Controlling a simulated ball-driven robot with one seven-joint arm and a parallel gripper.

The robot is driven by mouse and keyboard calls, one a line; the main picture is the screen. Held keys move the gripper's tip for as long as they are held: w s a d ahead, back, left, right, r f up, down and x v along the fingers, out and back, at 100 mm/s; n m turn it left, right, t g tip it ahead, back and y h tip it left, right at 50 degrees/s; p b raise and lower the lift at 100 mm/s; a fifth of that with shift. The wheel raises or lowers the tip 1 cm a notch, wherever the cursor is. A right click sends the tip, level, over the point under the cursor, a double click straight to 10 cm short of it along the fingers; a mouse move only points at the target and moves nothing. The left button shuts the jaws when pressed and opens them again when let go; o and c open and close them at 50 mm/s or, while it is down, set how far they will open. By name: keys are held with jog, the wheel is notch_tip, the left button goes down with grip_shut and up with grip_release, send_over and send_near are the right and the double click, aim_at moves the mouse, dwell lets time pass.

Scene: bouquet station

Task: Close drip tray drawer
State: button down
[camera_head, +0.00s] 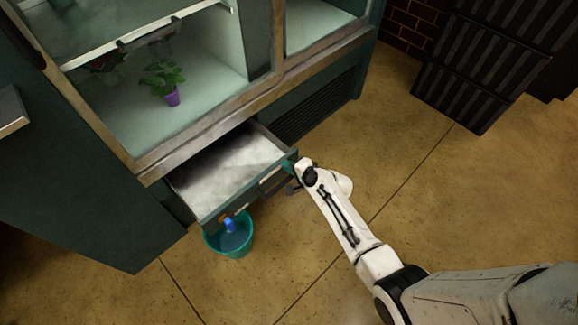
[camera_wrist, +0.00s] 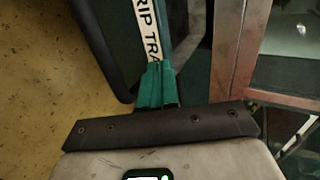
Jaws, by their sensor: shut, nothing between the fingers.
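The drip tray drawer (camera_head: 225,168) is pulled out from under the glass-fronted cabinet, with a pale metal inside and a dark handle (camera_head: 272,183) on its front. In the wrist view, a white label strip (camera_wrist: 146,28) reads "DRIP TRA". My gripper (camera_head: 290,166) is at the right end of the drawer front in the head view. Its green fingers (camera_wrist: 154,82) are shut and empty, their tips at the lower end of the label strip. I cannot tell whether they touch the drawer front.
A teal bucket (camera_head: 232,241) with a blue bottle (camera_head: 229,224) stands on the floor below the drawer's left front corner. A potted plant (camera_head: 172,97) stands inside the cabinet (camera_head: 215,135). Black ribbed crates (camera_head: 465,85) stand at the upper right. The floor at right is clear.

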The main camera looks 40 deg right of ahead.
jog(key=w+b, duration=0.7)
jog(key=w, duration=1)
jog(key=shift+w+f+b, duration=0.2)
jog(key=shift+b, duration=0.15)
jog(key=shift+w+r+b, duration=0.15)
jog(key=shift+w+b, duration=0.25)
jog(key=shift+w, duration=0.35)
jog(key=shift+s, duration=0.15)
